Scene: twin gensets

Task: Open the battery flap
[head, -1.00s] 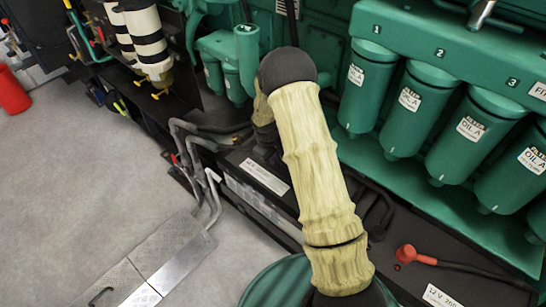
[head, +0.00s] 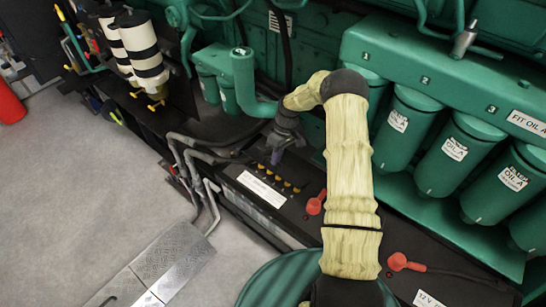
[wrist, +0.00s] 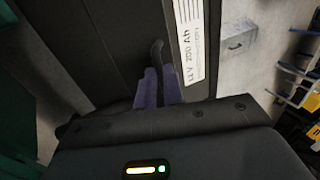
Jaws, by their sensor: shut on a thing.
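The battery (head: 260,189) is a dark box low beside the engine, with a white label on top and a row of yellow caps (head: 287,183) showing beyond the label. My gripper (head: 277,156) is over the far left end of that row, pointing down. In the wrist view the purple fingers (wrist: 159,88) are shut on a narrow dark piece (wrist: 157,56), which looks like the battery flap's tab. The label "12 V 200 Ah" (wrist: 190,40) is just right of the fingers. The flap's full outline and angle cannot be made out.
Green oil filters (head: 441,153) hang at the right, close to my arm. A red terminal cover (head: 316,203) is on the battery, and another (head: 398,262) is nearer. Grey pipes (head: 197,160) stand left of the battery. The grey floor (head: 90,190) is clear at left.

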